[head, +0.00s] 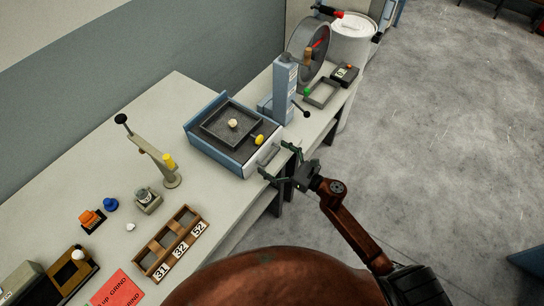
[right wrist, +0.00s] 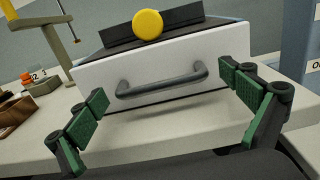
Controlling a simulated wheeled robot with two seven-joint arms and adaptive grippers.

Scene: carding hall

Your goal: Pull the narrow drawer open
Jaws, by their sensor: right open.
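The narrow drawer has a white front (right wrist: 150,72) with a grey bar handle (right wrist: 165,84). It sits in a low blue cabinet on the bench, and the front looks flush with the cabinet (head: 205,150). The handle also shows in the head view (head: 268,155). My right gripper (head: 276,161) is open in front of the drawer, its green fingers spread towards the two ends of the handle. In the right wrist view the handle lies between the fingertips, with nothing gripped. My left gripper is not in view.
A dark tray (head: 212,136) with a cream knob and a yellow knob (right wrist: 148,24) are on the cabinet top. A blue-grey post with a lever (head: 284,88) stands close behind. A numbered wooden rack (head: 157,266) lies nearer on the bench. The floor right of the bench is clear.

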